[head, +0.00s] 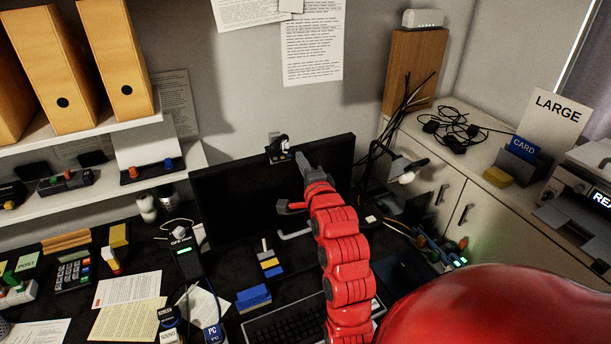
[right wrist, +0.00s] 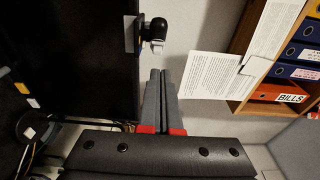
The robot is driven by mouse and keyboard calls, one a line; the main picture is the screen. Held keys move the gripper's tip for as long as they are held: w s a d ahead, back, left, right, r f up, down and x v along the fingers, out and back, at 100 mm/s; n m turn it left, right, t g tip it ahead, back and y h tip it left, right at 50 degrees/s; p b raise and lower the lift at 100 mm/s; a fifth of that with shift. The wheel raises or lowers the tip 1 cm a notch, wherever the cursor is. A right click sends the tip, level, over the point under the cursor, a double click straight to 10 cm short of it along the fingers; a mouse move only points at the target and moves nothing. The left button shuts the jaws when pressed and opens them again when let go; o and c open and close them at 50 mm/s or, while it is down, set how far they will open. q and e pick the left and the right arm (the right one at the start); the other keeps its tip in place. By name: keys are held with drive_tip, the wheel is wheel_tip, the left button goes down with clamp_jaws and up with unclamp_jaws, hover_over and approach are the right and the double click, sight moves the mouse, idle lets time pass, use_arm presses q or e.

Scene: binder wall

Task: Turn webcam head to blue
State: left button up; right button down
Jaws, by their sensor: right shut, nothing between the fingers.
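The webcam (head: 279,147) is a small dark unit with a round head on the top edge of the black monitor (head: 235,190). In the right wrist view the webcam (right wrist: 155,30) shows a round black head and a pale block at its side. In the right wrist view the fingertips (right wrist: 160,73) point at the webcam with a visible gap between. My left gripper is not in view.
A keyboard (head: 285,322), papers and a blue block (head: 253,297) lie on the desk below. Shelves with orange binders (head: 120,60) stand at the left. A cabinet with a cable tangle (head: 455,128) and a blue card holder (head: 522,149) is at the right.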

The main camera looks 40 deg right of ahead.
sight(277, 147)
drive_tip(key=w+p, duration=0.1)
drive_tip(key=w, duration=0.2)
drive_tip(key=w+p, duration=0.1)
drive_tip(key=shift+w+a+r+p, duration=0.15)
drive_tip(key=shift+w+r+p, duration=0.15)
drive_tip(key=shift+w, duration=0.1)
drive_tip(key=shift+w+a+f, duration=0.2)
drive_tip(key=shift+w, duration=0.3)
drive_tip(key=w+a+b, duration=0.1)
drive_tip(key=b, duration=0.2)
drive_tip(key=shift+f, duration=0.3)
drive_tip(key=shift+w+a+r+b, duration=0.1)
drive_tip(key=shift+r+b, duration=0.1)
drive_tip(key=shift+b, duration=0.3)
drive_tip(key=shift+r, duration=0.1)
